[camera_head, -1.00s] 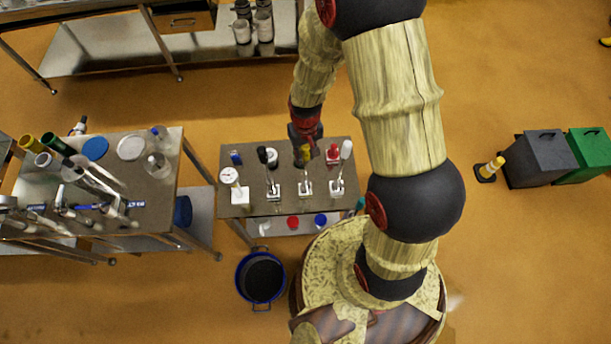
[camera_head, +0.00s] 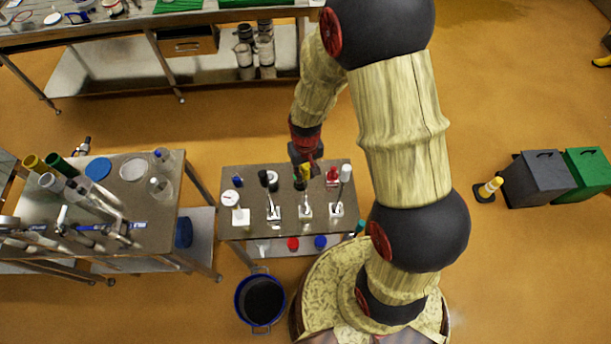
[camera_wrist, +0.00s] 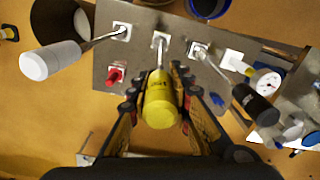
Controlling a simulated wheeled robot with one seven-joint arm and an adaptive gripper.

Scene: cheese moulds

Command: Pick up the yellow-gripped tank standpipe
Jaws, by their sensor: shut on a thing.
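The yellow-gripped standpipe (camera_wrist: 160,100) is in the middle of the wrist view, its yellow grip towards the camera. Its metal shaft runs to a white square socket (camera_wrist: 160,41) on the small metal table. My gripper (camera_wrist: 157,86) is shut on the yellow grip, a finger on each side. In the head view my gripper (camera_head: 305,168) is over the table's back edge, and the standpipe's lower part shows at its white socket (camera_head: 305,211). I cannot tell whether the shaft's lower end is clear of the socket.
A white-gripped standpipe (camera_wrist: 52,60) and a black-gripped one (camera_wrist: 254,102) flank it in neighbouring sockets. A red item (camera_wrist: 115,75) and a round gauge (camera_wrist: 265,82) are close by. In the head view a cluttered table (camera_head: 130,200) stands left and a blue-rimmed bucket (camera_head: 260,302) below.

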